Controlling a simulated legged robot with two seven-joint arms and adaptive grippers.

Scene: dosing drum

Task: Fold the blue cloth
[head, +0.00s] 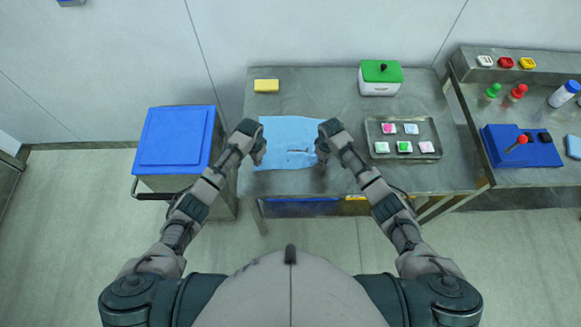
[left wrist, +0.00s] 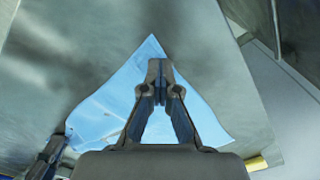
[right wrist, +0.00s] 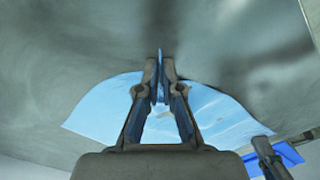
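The light blue cloth (head: 290,131) lies spread on the grey table, with creases near its middle. My left gripper (head: 259,157) is over the cloth's left edge. In the left wrist view its fingertips (left wrist: 160,66) are together, in front of a pointed corner of the cloth (left wrist: 151,48); whether any cloth is between them is not clear. My right gripper (head: 322,153) is at the cloth's right side. In the right wrist view its fingertips (right wrist: 161,66) are shut on a pinched bit of the cloth (right wrist: 104,103), which sticks up between them.
A yellow sponge (head: 266,86) and a green-lidded white box (head: 380,88) stand at the table's back. A tray (head: 374,130) of coloured pieces is close right of my right gripper. A blue-topped cart (head: 175,138) stands left. Free table lies behind the cloth.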

